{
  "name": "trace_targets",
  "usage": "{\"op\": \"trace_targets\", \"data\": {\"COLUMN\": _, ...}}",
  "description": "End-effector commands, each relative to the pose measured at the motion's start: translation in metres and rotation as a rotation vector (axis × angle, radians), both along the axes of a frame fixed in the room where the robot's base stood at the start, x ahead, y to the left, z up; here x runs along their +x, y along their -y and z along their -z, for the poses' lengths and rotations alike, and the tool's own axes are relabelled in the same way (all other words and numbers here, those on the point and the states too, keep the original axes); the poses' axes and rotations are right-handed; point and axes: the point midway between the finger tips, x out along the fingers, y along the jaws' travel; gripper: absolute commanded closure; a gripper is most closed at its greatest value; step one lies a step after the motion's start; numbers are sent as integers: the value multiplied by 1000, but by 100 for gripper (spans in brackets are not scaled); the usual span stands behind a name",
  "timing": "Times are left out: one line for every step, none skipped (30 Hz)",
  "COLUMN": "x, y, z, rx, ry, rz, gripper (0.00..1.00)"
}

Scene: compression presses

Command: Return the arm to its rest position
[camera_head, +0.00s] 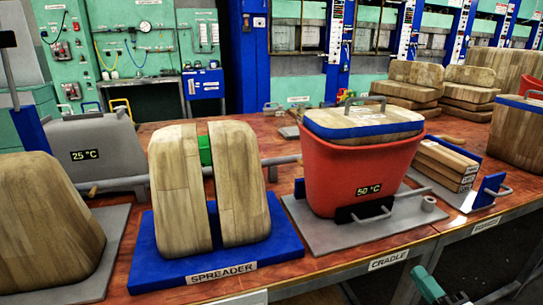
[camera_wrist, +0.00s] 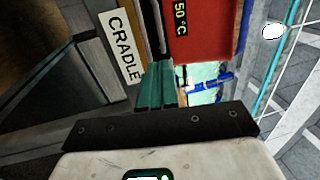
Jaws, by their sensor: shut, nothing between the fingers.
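My gripper (camera_wrist: 158,72) shows in the wrist view as two teal fingers side by side, shut with nothing between them. In the head view its teal end (camera_head: 424,281) shows at the lower right, in front of the table edge and below the CRADLE label (camera_head: 389,260). It looks apart from the table. In the wrist view the CRADLE label (camera_wrist: 122,46) is left of the fingers and the red tub (camera_wrist: 205,32) is beyond them. Most of my arm is out of the head view.
The red tub (camera_head: 352,177), reading 50 °C, stands on a grey plate with a blue-rimmed wooden lid. Wooden blocks (camera_head: 180,190) stand on the blue SPREADER base (camera_head: 215,262). A grey 25 °C box (camera_head: 97,152) is at left. Open floor (camera_head: 505,262) lies right of my gripper.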

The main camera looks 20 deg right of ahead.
Motion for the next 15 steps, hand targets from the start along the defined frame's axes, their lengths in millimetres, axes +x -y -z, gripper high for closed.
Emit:
{"op": "trace_targets", "data": {"x": 0, "y": -4, "z": 2, "rx": -10, "ry": -10, "rz": -8, "gripper": 100}}
{"op": "trace_targets", "data": {"x": 1, "y": -9, "z": 6, "rx": -28, "ry": -25, "rz": -22, "gripper": 100}}
{"op": "trace_targets", "data": {"x": 1, "y": -19, "z": 13, "rx": -60, "ry": -54, "rz": -46, "gripper": 100}}
{"op": "trace_targets", "data": {"x": 1, "y": -29, "z": 19, "rx": -94, "ry": -83, "rz": -70, "gripper": 100}}
{"op": "trace_targets", "data": {"x": 0, "y": -41, "z": 27, "rx": -135, "ry": -117, "rz": -99, "gripper": 100}}
{"op": "trace_targets", "data": {"x": -2, "y": -58, "z": 41, "rx": -200, "ry": -173, "rz": -145, "gripper": 100}}
{"op": "trace_targets", "data": {"x": -6, "y": -72, "z": 53, "rx": -256, "ry": -221, "rz": -184, "gripper": 100}}
{"op": "trace_targets", "data": {"x": -10, "y": -86, "z": 64, "rx": -315, "ry": -270, "rz": -226, "gripper": 100}}
{"op": "trace_targets", "data": {"x": -18, "y": -104, "z": 82, "rx": -399, "ry": -340, "rz": -288, "gripper": 100}}
{"op": "trace_targets", "data": {"x": -26, "y": -116, "z": 94, "rx": -461, "ry": -392, "rz": -333, "gripper": 100}}
{"op": "trace_targets", "data": {"x": -34, "y": -127, "z": 106, "rx": -524, "ry": -445, "rz": -378, "gripper": 100}}
{"op": "trace_targets", "data": {"x": -47, "y": -140, "z": 122, "rx": -604, "ry": -512, "rz": -438, "gripper": 100}}
{"op": "trace_targets", "data": {"x": -58, "y": -148, "z": 132, "rx": -665, "ry": -563, "rz": -482, "gripper": 100}}
{"op": "trace_targets", "data": {"x": -69, "y": -155, "z": 143, "rx": -723, "ry": -615, "rz": -525, "gripper": 100}}
{"op": "trace_targets", "data": {"x": -85, "y": -162, "z": 155, "rx": -802, "ry": -682, "rz": -581, "gripper": 100}}
